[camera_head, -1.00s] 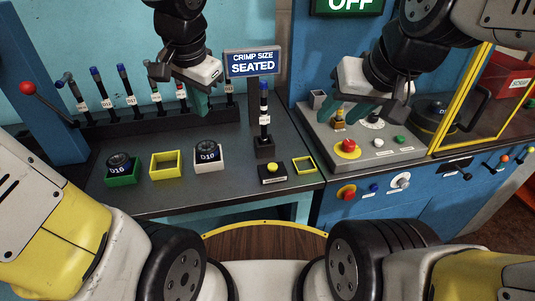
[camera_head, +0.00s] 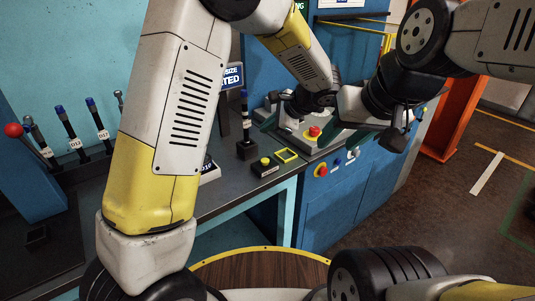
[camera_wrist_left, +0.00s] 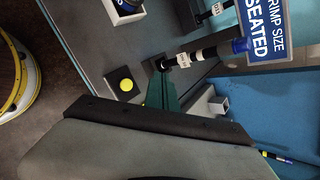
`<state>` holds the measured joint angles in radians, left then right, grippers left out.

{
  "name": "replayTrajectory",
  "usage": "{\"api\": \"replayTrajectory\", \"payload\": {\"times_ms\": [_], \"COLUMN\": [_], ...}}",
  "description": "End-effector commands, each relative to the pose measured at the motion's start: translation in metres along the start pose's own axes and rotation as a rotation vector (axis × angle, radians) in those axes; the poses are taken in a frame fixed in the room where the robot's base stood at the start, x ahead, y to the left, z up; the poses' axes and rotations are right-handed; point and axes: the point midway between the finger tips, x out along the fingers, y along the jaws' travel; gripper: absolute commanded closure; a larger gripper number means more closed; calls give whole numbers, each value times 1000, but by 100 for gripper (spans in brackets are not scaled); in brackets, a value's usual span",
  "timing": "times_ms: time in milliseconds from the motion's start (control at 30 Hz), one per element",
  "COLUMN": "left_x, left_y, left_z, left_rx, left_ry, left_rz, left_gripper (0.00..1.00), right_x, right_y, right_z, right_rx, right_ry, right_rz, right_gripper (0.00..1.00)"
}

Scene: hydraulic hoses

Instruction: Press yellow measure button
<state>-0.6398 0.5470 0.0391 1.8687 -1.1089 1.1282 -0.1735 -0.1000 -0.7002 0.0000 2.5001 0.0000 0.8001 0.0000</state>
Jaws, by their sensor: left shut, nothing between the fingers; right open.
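The yellow measure button (camera_head: 265,161) sits on a small black box on the bench. It also shows in the left wrist view (camera_wrist_left: 126,85), uncovered. My left gripper (camera_head: 270,121) is up and to the right of the button in the head view, partly hidden by its own wrist. In the left wrist view its green fingers (camera_wrist_left: 161,96) are together and empty, with the button just left of them in the picture, apart from them. My right gripper (camera_head: 368,140) is open over the panel at the right.
A red button (camera_head: 313,132) is on the control panel. My left arm covers much of the bench.

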Motion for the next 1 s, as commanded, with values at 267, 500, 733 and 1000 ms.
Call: {"api": "replayTrajectory", "payload": {"times_ms": [267,500,733,1000], "left_x": [0,8,29,53], "left_y": [0,5,21,38], "left_z": [0,-5,-21,-38], "left_rx": [2,4,4,3], "left_ry": [-1,-3,-3,-2], "left_rz": [-1,0,0,0], "left_gripper": [100,100,100,100], "right_x": [0,0,0,0], "right_y": [0,0,0,0], "right_z": [0,0,0,0], "right_rx": [0,0,0,0], "right_ry": [0,0,0,0], "right_rz": [0,0,0,0], "right_gripper": [56,56,56,56]}}
